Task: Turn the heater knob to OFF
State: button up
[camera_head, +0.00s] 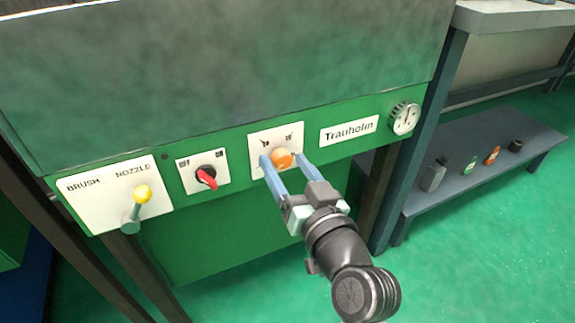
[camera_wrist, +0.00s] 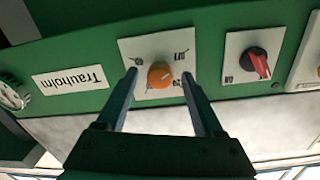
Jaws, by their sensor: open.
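An orange knob (camera_head: 283,158) sits on a white plate with small marks that I cannot read clearly. It also shows in the wrist view (camera_wrist: 160,75), where the picture is upside down. My gripper (camera_head: 284,164) is open, with one blue finger on each side of the orange knob. In the wrist view the gripper (camera_wrist: 159,78) shows small gaps beside the knob; I see no clear contact. A red knob (camera_head: 206,178) on a plate marked OFF and ON is to the left, its red pointer towards the lower right. I read no heater label on either knob.
A Trauholm label (camera_head: 349,131) and a round gauge (camera_head: 404,118) are right of the orange knob. A low shelf (camera_head: 470,180) holding several small containers stands further right.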

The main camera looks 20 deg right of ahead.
jog(key=s+p, duration=0.2)
jog(key=s, duration=1.1)
jog(key=shift+r, duration=0.1)
jog(key=w+a+r+n+t+p, duration=0.1)
jog(key=w+a+r+p, duration=0.15)
jog(key=r, duration=0.55)
jog(key=w+a+r+n+t+p, duration=0.1)
jog(key=w+a+r+t, duration=0.15)
jog(key=r, duration=0.65)
jog(key=w+a+r+n+t+p, duration=0.1)
jog(key=w+a+r+p, duration=0.15)
jog(key=r, duration=0.55)
jog(key=s+a+r+t+p, duration=0.1)
jog(key=s+a+r+t, duration=0.15)
jog(key=r, duration=0.55)
jog(key=s+a+r+t+p, duration=0.15)
jog(key=a+r, duration=0.25)
jog(key=r, duration=0.4)
jog(key=s+a+r+t+p, duration=0.1)
jog(key=s+a+r, duration=0.2)
jog(key=r, duration=0.5)
notch_tip(320, 180, up, 37)
jog(key=p, duration=3.8)
jog(key=shift+w+d, duration=0.3)
jog(key=shift+d, duration=0.1)
